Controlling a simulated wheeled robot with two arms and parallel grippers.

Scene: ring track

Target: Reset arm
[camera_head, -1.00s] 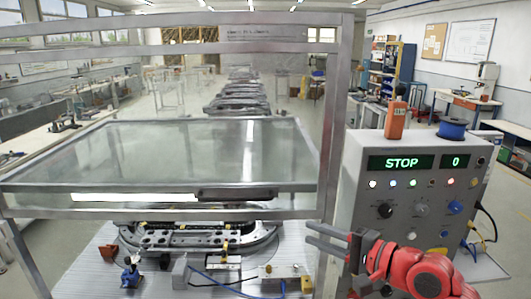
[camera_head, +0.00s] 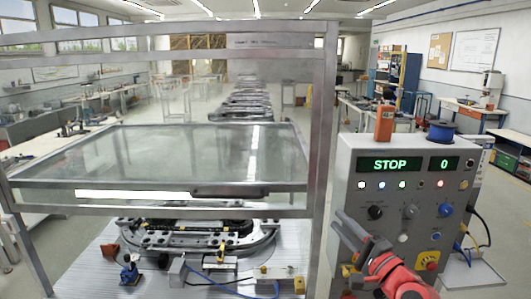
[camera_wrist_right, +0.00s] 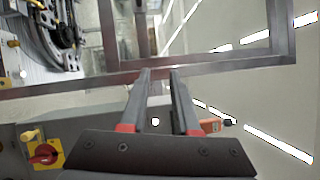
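My right gripper (camera_head: 337,221) is at the end of my red arm, in front of the lower left part of the grey control box (camera_head: 362,218). Its fingers point up and to the left. In the right wrist view the two fingers (camera_wrist_right: 160,73) stand apart with nothing between them, so it is open and empty. My left gripper is not in either view.
The control box display (camera_head: 402,164) reads STOP and 0. The metal guard frame (camera_head: 322,130) with a clear panel (camera_head: 150,155) stands left of the gripper. The ring track (camera_head: 165,240) lies under it. A red-and-yellow knob (camera_head: 428,262) sits low on the box.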

